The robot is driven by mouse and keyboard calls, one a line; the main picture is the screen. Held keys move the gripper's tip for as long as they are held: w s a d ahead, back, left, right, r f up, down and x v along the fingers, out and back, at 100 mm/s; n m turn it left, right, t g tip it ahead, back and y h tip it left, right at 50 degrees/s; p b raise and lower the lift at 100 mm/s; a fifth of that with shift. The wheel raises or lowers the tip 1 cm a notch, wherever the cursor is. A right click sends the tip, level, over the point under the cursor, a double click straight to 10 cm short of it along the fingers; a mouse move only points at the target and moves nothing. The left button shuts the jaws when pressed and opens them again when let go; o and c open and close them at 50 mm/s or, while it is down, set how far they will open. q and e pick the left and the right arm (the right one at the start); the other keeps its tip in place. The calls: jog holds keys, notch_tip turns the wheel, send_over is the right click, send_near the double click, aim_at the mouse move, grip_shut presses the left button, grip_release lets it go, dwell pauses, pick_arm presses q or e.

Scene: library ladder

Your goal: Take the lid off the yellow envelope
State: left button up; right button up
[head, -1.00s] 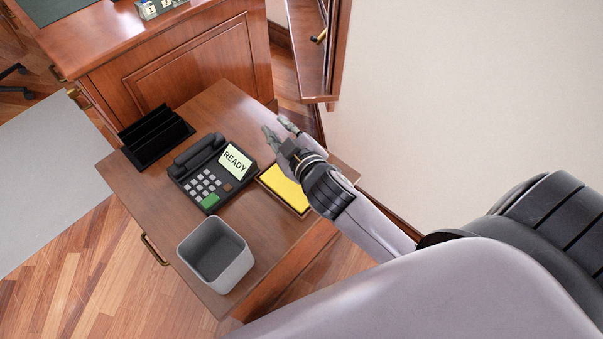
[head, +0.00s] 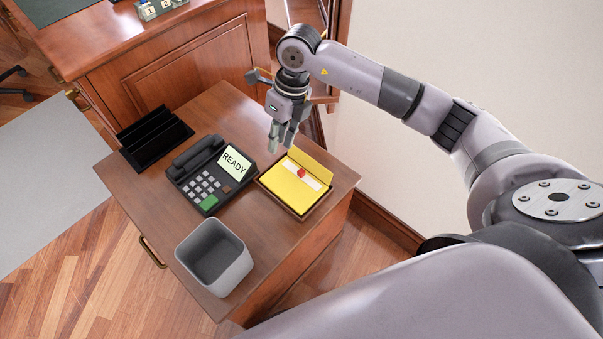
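The yellow envelope (head: 291,190) lies in a shallow brown tray on the small wooden side table, right of the phone. A yellow flap (head: 312,165) stands tilted up along its far right side. A pale strip with a red round seal (head: 301,173) shows between the flap and the envelope body. My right gripper (head: 282,146) points down just beyond the envelope's far left corner, above the table and apart from the flap as far as I can see. Its fingers look slightly spread, with nothing visible between them. My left gripper is not in view.
A black desk phone (head: 209,176) with a READY screen stands left of the envelope. A grey bin (head: 214,257) stands at the table's near corner and a black file holder (head: 155,137) at the far left. A large desk (head: 190,70) stands behind.

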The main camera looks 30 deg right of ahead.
jog(key=d+h, duration=0.3)
jog(key=d, duration=0.3)
jog(key=b, duration=0.1)
send_over(303, 172)
jog(key=shift+m, duration=0.4)
jog(key=f, duration=1)
jog(key=shift+w+f, duration=0.2)
jog(key=shift+f, duration=0.2)
jog(key=f, duration=0.2)
jog(key=f+b, duration=0.1)
jog(key=f, duration=0.1)
jog(key=shift+s+f, duration=0.2)
jog(key=shift+f, duration=0.6)
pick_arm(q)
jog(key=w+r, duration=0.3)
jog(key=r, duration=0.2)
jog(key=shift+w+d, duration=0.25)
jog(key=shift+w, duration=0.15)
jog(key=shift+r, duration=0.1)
pick_arm(e)
jog(key=shift+c, duration=0.4)
jog(key=shift+c, duration=1.4)
